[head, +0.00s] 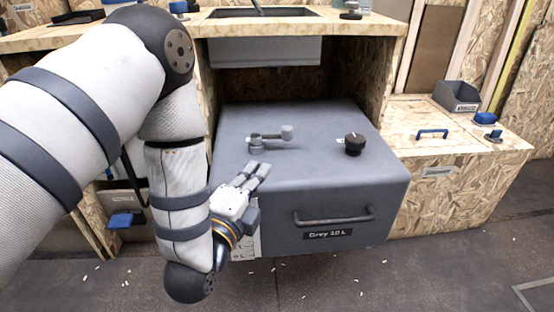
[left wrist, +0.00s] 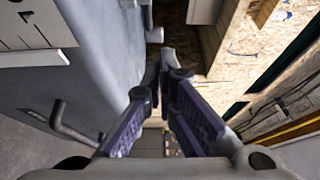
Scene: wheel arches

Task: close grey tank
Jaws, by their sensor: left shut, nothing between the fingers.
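The grey tank (head: 310,190), labelled "Grey" on its front, stands out of the opening under the wooden counter. Its front has a dark bar handle (head: 333,216). On its top are a grey lever valve (head: 270,138) and a black knob (head: 354,143). In the left wrist view the tank (left wrist: 110,50) fills the left side, with its handle (left wrist: 70,125) at lower left. My left gripper (head: 262,171) is shut and empty. In the head view it overlaps the tank's left front edge; I cannot tell whether it touches. Its fingers (left wrist: 165,65) also show in the left wrist view. My right gripper is out of view.
The counter (head: 375,28) with a sink (head: 262,13) is above the tank's back. A wooden box (head: 450,200) with a blue handle stands at the right, bearing a grey bin (head: 457,97). The dark floor (head: 400,275) in front is open, with small pale scraps.

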